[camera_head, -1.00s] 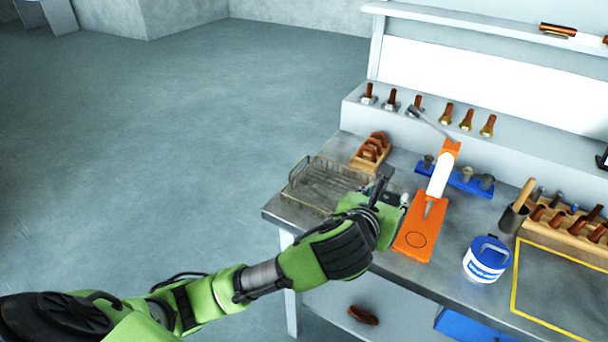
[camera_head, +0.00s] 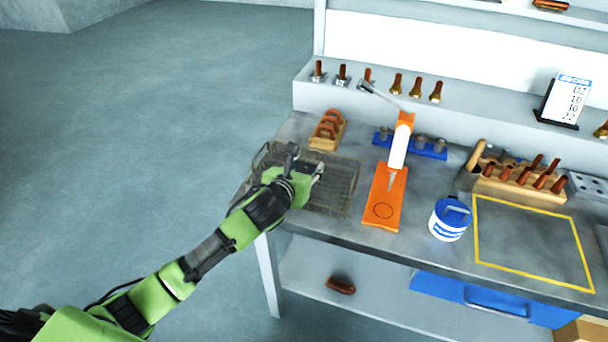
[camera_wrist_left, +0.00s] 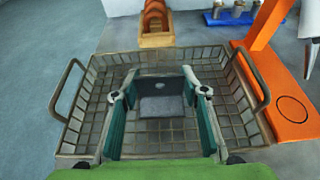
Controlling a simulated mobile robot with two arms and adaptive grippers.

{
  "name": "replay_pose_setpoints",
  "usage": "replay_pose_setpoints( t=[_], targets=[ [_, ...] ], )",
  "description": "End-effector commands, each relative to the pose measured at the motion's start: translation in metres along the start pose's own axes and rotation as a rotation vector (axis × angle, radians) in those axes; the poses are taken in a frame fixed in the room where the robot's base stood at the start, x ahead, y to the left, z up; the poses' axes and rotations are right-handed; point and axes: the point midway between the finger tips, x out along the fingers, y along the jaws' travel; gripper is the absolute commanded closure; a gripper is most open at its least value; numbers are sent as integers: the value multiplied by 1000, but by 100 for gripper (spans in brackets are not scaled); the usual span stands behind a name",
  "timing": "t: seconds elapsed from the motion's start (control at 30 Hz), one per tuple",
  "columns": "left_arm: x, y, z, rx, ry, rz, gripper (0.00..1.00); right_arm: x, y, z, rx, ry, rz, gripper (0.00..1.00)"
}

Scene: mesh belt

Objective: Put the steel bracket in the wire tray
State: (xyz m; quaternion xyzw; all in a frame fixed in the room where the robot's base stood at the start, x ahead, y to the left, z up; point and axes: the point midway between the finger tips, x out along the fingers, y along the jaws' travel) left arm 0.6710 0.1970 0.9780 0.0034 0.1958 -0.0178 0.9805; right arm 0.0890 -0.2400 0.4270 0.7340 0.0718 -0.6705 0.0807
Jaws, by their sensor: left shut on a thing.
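The wire tray (camera_head: 340,182) is a shallow mesh basket at the left end of the bench. In the left wrist view its mesh floor and two end handles (camera_wrist_left: 262,82) show around my fingers. My left gripper (camera_head: 311,174) is over the tray. In the left wrist view its two green-padded fingers (camera_wrist_left: 160,95) are shut on the steel bracket (camera_wrist_left: 161,104), a grey plate with a hole. The bracket is over the tray's middle; I cannot tell whether it touches the mesh. My right gripper is not in view.
A wooden rack (camera_head: 326,131) stands just behind the tray. An orange stand (camera_head: 384,205) with a white tube is right of it. The yellow-outlined area (camera_head: 535,245) of the bench is clear.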

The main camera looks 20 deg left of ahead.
Motion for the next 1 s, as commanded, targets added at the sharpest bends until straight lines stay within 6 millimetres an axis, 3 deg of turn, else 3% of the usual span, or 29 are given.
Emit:
replay_pose_setpoints(
  t=[0.17, 0.4, 0.77, 0.8, 0.87, 1.0],
  targets=[
    [11, 7, -8, 0, 0, 1, 84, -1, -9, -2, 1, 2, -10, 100],
    [23, 7, -34, -2, 0, -1, 84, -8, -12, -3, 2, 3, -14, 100],
    [25, 7, -38, 1, -2, -1, 84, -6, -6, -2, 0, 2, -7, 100],
    [25, 7, -39, 1, -1, -1, 57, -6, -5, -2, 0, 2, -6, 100],
    [25, 7, -39, 0, -1, -1, 43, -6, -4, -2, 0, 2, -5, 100],
    [25, 7, -39, 0, -1, -1, 43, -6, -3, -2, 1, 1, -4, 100]
  ],
)
